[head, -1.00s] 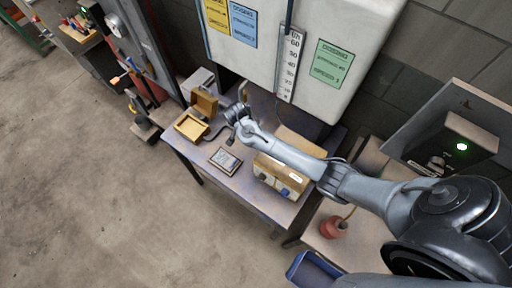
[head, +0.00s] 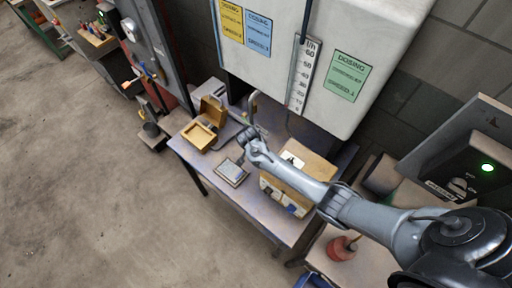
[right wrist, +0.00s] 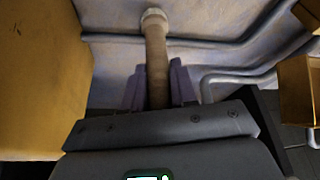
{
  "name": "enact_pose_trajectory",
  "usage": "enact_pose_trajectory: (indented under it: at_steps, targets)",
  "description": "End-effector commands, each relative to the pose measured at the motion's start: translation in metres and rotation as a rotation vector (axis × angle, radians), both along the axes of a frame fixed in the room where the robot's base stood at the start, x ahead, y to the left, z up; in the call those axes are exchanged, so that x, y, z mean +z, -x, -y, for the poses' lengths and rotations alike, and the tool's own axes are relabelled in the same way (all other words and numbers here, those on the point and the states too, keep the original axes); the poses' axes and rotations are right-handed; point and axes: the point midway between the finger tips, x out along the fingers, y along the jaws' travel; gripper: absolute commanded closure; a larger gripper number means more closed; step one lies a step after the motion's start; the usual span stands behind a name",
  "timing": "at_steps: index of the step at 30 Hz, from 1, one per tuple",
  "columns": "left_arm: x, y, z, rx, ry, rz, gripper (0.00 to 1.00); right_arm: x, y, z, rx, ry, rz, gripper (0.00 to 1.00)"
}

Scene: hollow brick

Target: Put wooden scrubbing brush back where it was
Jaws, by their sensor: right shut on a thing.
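In the right wrist view, a wooden handle (right wrist: 156,62) with a pale rounded end stands between the fingers of my right gripper (right wrist: 158,88). It looks like the handle of the scrubbing brush; the rest of it is hidden behind the gripper body. My right gripper is shut on this handle. In the head view my right gripper (head: 249,138) is over the back half of the table (head: 250,205), between the open wooden box and the wooden case. The brush cannot be made out there. My left gripper is not in view.
An open wooden box (head: 200,136) stands left of the gripper. A flat framed device (head: 232,172) lies in front of it. A wooden case (head: 285,196) with a pale front is under my forearm. Grey pipes (right wrist: 215,44) run close by. A red flask (head: 342,248) stands right.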

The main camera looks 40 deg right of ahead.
Motion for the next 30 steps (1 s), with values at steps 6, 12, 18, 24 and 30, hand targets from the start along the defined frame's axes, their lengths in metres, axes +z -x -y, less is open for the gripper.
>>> enact_pose_trajectory:
  at_steps: [6,12,18,24,30]
  targets:
    - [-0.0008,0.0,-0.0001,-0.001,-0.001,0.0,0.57,-0.0066,-0.0005,-0.0001,0.001,-0.001,0.002,1.0]
    - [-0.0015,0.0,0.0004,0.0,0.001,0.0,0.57,-0.0074,-0.0004,0.0,0.0,0.0,0.001,1.0]
    - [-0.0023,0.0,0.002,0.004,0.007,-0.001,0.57,-0.0096,-0.0004,0.0,-0.001,-0.001,0.001,0.59]
    - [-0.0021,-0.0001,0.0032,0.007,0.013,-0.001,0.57,-0.0097,-0.0002,0.0,0.0,0.0,0.001,0.47]
    - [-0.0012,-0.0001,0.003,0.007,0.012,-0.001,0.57,-0.0079,-0.0002,0.0002,0.0,0.0,0.001,0.47]
